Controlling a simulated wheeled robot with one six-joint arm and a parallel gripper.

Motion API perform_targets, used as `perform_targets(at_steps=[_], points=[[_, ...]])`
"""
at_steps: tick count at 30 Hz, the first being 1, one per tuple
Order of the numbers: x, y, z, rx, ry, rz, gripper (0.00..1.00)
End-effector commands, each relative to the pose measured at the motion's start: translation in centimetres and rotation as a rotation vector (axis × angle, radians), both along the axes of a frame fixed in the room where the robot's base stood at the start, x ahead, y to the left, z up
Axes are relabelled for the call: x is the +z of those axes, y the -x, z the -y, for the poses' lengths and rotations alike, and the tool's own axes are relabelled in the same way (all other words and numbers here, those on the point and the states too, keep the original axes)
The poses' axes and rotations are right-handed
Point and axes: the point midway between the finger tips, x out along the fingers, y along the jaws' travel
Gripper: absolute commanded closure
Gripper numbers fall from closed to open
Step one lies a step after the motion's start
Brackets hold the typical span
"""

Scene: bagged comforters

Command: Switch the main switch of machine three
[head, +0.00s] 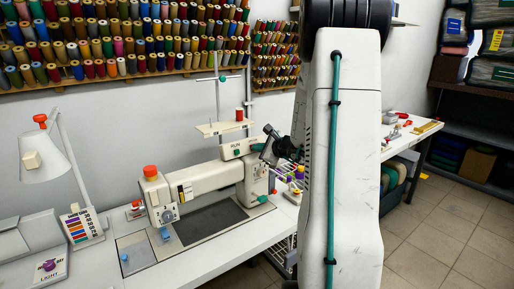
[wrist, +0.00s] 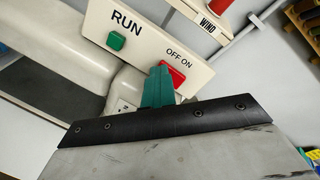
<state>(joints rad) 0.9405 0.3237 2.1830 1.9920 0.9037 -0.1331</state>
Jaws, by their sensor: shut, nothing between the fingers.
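A cream sewing machine (head: 215,178) stands on the white table in the head view. Its switch panel (wrist: 148,50) shows close up in the wrist view, with a green RUN button (wrist: 117,40) and a red switch (wrist: 177,74) marked OFF ON. My gripper (wrist: 161,72) is shut and empty, its teal fingertips over the left part of the red switch. I cannot tell whether they touch it. The switch's position is partly hidden by the fingers. In the head view my gripper (head: 259,147) is at the panel's right end. No machine number is readable.
A lamp (head: 45,155) and a LIGHT box (head: 45,265) stand at the left. A thread stand marked WIND (wrist: 210,15) rises close behind the panel. Spool racks (head: 120,45) line the wall. The tiled floor (head: 450,225) at right is clear.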

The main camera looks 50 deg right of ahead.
Motion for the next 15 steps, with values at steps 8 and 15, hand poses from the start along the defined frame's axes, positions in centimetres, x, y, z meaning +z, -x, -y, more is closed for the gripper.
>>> perform_targets(at_steps=[8, 15], points=[[0.16, -0.5, -0.03, 0.005, 0.003, 0.004, 1.0], [0.42, 0.3, 0.0, 0.004, 0.003, 0.004, 1.0]])
